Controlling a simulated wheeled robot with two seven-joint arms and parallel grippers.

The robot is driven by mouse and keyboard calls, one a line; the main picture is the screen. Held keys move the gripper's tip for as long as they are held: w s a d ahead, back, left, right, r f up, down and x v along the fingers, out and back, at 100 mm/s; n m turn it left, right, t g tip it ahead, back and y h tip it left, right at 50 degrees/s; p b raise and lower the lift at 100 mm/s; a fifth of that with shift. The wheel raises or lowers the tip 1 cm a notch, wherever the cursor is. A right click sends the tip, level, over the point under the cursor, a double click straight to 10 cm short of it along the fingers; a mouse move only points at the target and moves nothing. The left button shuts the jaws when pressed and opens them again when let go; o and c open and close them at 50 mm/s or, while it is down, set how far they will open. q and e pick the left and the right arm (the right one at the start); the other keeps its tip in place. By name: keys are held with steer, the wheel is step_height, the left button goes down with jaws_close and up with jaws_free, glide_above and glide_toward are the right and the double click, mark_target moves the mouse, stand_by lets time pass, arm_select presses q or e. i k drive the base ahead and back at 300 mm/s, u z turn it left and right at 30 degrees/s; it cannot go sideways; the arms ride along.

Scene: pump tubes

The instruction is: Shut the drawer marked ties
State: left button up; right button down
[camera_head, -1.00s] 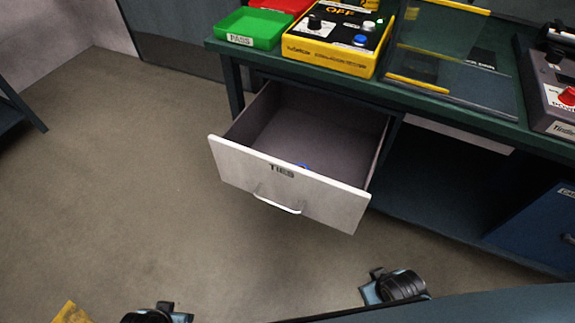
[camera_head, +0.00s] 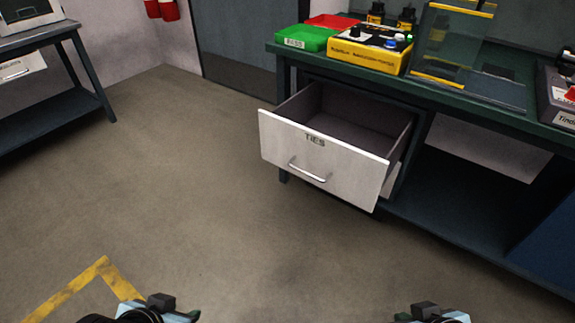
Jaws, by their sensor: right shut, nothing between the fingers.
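The drawer marked TIES (camera_head: 285,148) is pulled well out of the green-topped workbench. Its white front carries the label and a bar handle (camera_head: 308,170); its dark inside shows from above, and the part of the floor behind the front is hidden. My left gripper (camera_head: 165,306) is at the bottom edge, left of the drawer and apart from it; its fingers cannot be made out. My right gripper (camera_head: 432,312) is at the bottom edge, right of the drawer, partly cut off, shut and empty. Neither gripper touches the drawer or handle.
The workbench (camera_head: 470,112) holds a green tray (camera_head: 305,42), a red tray (camera_head: 333,20), a yellow tester box (camera_head: 366,56) and a clear panel. Another bench (camera_head: 60,95) stands at the left. The floor before the drawer is clear, with yellow tape (camera_head: 75,285) at the lower left.

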mark_target(340, 134)
steer(key=u, duration=0.7)
steer(key=i, duration=1.05)
steer(key=z, duration=0.7)
